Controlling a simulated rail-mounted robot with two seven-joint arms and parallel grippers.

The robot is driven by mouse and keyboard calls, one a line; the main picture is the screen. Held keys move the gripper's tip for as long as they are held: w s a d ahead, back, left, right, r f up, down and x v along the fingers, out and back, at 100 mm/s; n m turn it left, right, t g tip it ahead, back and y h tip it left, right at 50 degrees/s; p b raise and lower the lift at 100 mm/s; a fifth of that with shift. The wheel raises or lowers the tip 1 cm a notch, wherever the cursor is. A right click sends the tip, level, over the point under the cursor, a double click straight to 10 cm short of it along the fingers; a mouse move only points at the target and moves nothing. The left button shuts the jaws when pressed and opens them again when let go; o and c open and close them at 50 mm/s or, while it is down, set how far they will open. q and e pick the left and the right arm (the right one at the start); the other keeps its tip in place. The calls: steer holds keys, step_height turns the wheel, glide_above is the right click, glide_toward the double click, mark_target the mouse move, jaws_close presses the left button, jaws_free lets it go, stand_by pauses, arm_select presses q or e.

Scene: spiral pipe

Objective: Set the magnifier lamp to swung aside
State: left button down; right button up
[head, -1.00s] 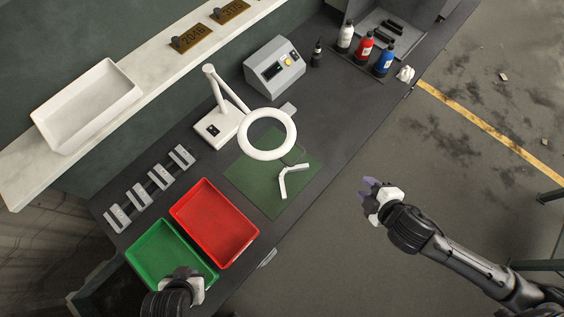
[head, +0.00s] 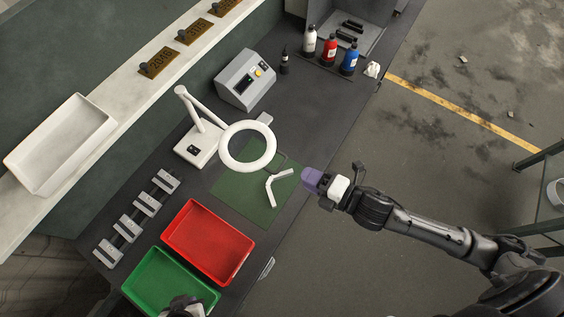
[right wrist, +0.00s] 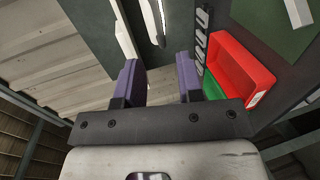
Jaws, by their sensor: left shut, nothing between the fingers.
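The magnifier lamp has a white ring head (head: 248,168), a jointed white arm and a square base (head: 190,153) on the bench. In the head view its ring hangs over the far left part of the green mat (head: 228,190). My right gripper (head: 311,180) is just off the bench's front edge, right of the mat and apart from the lamp. In the right wrist view its purple fingers (right wrist: 158,72) stand apart with nothing between them. My left gripper (head: 184,306) is shut and empty at the bottom edge, over the green tray's near end, mostly cut off.
A red tray (head: 238,270) and a green tray (head: 134,291) stand nearer. A grey control box (head: 240,84) is behind the lamp; bottles (head: 329,52) stand farther right.

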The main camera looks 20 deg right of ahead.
mark_target(282, 165)
steer(key=p+x, duration=0.1)
steer(key=x, duration=0.7)
steer(key=shift+w+a+f, duration=0.1)
steer(key=shift+w+a, duration=0.15)
steer(key=shift+w, duration=0.05)
steer(key=shift+c, duration=0.4)
jaws_close()
